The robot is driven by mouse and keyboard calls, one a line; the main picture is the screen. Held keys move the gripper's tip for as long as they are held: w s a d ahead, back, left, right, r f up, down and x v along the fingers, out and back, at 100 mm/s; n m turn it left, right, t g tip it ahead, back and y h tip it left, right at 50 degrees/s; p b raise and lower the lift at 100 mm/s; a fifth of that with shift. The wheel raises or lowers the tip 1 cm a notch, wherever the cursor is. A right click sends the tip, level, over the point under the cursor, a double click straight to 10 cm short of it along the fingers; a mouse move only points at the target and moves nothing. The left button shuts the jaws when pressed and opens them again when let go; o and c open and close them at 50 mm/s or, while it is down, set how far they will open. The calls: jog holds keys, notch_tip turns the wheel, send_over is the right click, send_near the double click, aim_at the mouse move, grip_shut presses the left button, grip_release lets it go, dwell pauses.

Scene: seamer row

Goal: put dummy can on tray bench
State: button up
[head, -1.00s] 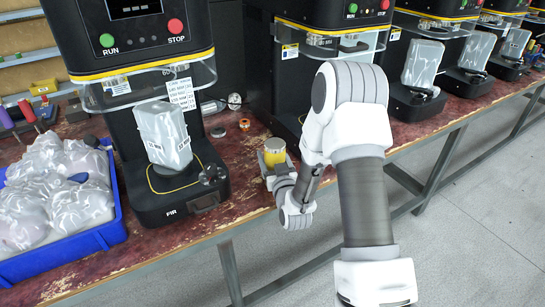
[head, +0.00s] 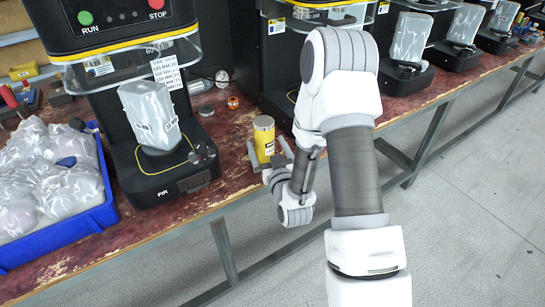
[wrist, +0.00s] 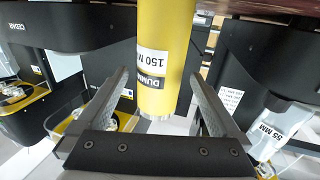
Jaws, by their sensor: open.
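The dummy can (head: 264,139) is a yellow cylinder with a label. It stands upright near the front edge of the red-brown worn bench (head: 100,245), right of the nearest machine. My gripper (head: 277,158) is open at the can's near side, with its fingers low beside it. In the wrist view the can (wrist: 168,50) lies between the two spread fingers of my gripper (wrist: 158,76), with a visible gap to the left finger.
A blue tray (head: 75,238) full of wrapped items stands at the left of the bench. A black machine (head: 170,185) holding a wrapped can is left of the dummy can. More machines line the bench to the right. A small orange ring (head: 233,102) lies behind the can.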

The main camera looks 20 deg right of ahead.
aim_at(265, 133)
jog(key=s, duration=0.6)
jog(key=r+g, duration=0.1)
jog(key=r, duration=0.1)
jog(key=w+r+g, duration=0.1)
jog(key=r, duration=0.1)
jog(key=w+r+n+g, duration=0.1)
jog(key=shift+w+a+r+g, duration=0.1)
jog(key=shift+w+r+g, duration=0.1)
jog(key=shift+r+g, duration=0.15)
jog(key=s+r+g, duration=0.4)
jog(key=s+r, duration=0.2)
jog(key=s, duration=0.7)
jog(key=s+r+m+g, duration=0.1)
jog(key=s+r+g, duration=0.3)
jog(key=s, duration=0.9)
notch_tip(265, 133, up, 3)
jog(key=shift+s+a+g+h, duration=0.15)
jog(key=shift+a+g+h, duration=0.1)
jog(key=shift+g+h, duration=0.1)
jog(key=shift+r, duration=0.1)
